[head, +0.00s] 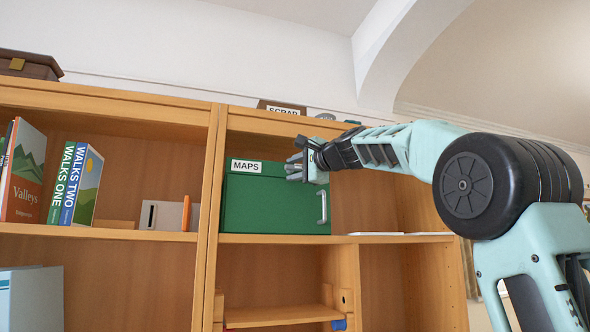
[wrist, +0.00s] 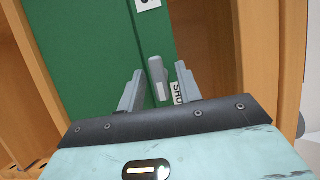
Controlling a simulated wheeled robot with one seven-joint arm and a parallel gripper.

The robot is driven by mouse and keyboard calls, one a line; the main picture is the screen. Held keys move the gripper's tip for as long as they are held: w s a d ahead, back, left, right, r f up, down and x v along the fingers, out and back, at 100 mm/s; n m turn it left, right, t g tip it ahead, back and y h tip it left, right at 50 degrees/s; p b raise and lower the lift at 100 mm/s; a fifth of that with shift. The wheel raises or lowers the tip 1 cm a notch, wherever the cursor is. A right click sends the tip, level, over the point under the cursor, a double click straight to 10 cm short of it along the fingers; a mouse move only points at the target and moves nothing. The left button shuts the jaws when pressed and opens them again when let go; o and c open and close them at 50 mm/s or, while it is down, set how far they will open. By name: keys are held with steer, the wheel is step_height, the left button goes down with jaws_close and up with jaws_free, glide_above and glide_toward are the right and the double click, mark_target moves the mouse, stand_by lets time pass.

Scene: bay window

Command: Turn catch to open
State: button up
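A green cabinet (head: 270,212) with a "MAPS" label (head: 246,166) stands on the bookcase shelf; its door is closed. A pale handle (head: 322,208) is at its right edge. My gripper (head: 303,167) is at the door's upper right. In the wrist view the green front (wrist: 95,50) fills the left and middle. A grey catch (wrist: 157,75) stands between the two fingers of my gripper (wrist: 158,86), which are apart. A label reading "SHU…" (wrist: 178,92) is partly hidden behind the right finger. I cannot tell whether a finger touches the catch. The gripper hides the catch in the head view.
The wooden bookcase (head: 212,180) frames the cabinet, with an upright at its left. Books (head: 75,185) stand on the left shelf. A "SCRAP" box (head: 282,108) is on top. The shelf right of the cabinet is mostly bare, with flat white items (head: 376,234).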

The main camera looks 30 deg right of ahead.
steer(key=s+d+b, duration=0.2)
steer(key=s+b, duration=0.3)
steer(key=s, duration=1.2)
steer(key=shift+s+b, duration=0.15)
steer(key=shift+b, duration=0.25)
steer(key=w+a+f+n+g+y, duration=0.1)
steer(key=w+a+f+n+g, duration=0.1)
steer(key=w+a+f, duration=0.35)
steer(key=w+a+f+n+g+y, duration=0.1)
steer(key=w+a+f+g, duration=0.15)
steer(key=f, duration=0.65)
steer(key=s+a+f+n+g+y, duration=0.1)
steer(key=a+f+n+g, duration=0.2)
steer(key=a+f, duration=0.55)
steer(key=s+a+f+n+g+y, duration=0.1)
steer(key=a+f+n+g, duration=0.15)
steer(key=a+f, duration=0.6)
steer(key=s+a+f+n+g+h, duration=0.1)
steer(key=s+a+f+n+g, duration=0.4)
steer(key=f, duration=0.6)
steer(key=s+a+f+n+h, duration=0.1)
steer(key=s+a+f+n, duration=0.2)
steer(key=s+f, duration=0.6)
steer(key=s+d+f+n+g+h, duration=0.1)
steer(key=s+f+n+g+h, duration=0.2)
steer(key=s+f+n, duration=0.5)
steer(key=s+f, duration=0.5)
steer(key=s, duration=0.1)
steer(key=shift+d, duration=0.4)
